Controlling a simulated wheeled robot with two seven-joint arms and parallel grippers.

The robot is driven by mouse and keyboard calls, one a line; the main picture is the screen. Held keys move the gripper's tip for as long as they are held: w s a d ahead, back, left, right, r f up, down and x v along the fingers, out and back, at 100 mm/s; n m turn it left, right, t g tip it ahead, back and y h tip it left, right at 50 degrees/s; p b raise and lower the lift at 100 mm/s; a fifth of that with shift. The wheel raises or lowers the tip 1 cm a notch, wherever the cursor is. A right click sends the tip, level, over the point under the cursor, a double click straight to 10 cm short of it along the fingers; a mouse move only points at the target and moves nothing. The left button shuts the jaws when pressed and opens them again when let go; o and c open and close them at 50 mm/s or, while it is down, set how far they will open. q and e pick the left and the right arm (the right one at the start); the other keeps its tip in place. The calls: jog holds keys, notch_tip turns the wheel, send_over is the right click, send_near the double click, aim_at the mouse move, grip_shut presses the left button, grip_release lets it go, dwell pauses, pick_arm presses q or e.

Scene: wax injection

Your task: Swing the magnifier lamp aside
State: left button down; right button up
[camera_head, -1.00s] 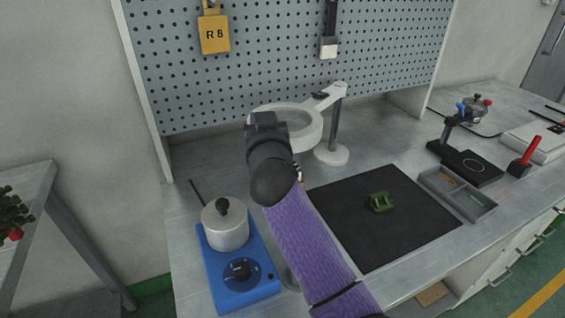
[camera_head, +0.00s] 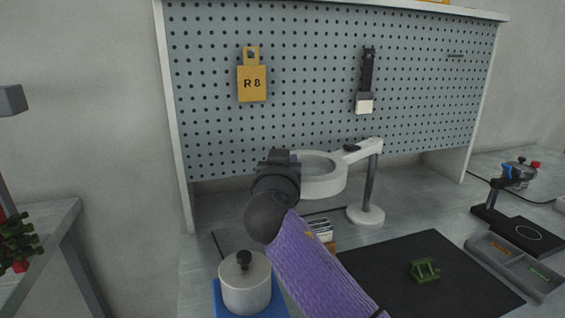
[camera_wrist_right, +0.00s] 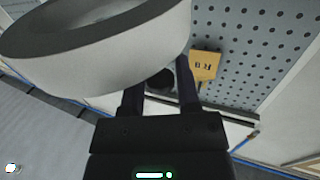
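The magnifier lamp has a thick white ring head (camera_head: 326,186), a short white arm (camera_head: 362,150), a grey post (camera_head: 371,182) and a round white base (camera_head: 365,215). Its ring points left of the post. My right gripper (camera_head: 280,156) is at the ring's left side, mostly hidden by its own dark wrist. In the right wrist view the ring (camera_wrist_right: 100,65) fills the upper left and covers part of one finger. The fingers of the right gripper (camera_wrist_right: 160,82) stand apart with a gap between them. I cannot tell whether they touch the ring. My left gripper is not in view.
A pegboard (camera_head: 310,110) with a yellow R8 tag (camera_head: 252,84) stands behind. A lidded pot (camera_head: 245,285) sits on a blue unit (camera_head: 228,303) at the front left. A black mat (camera_head: 390,262) holds a green part (camera_head: 425,270). A grey tray (camera_head: 520,268) lies right.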

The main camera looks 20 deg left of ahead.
jog(key=shift+o, duration=1.4)
jog(key=shift+s, duration=0.15)
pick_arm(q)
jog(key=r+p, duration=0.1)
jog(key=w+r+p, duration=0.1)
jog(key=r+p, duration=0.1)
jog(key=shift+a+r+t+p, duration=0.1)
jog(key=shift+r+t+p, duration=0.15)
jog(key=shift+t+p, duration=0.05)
pick_arm(e)
jog(key=s+d, duration=0.1)
jog(key=s, duration=0.8)
jog(key=shift+s+d, duration=0.25)
jog(key=shift+d, duration=0.15)
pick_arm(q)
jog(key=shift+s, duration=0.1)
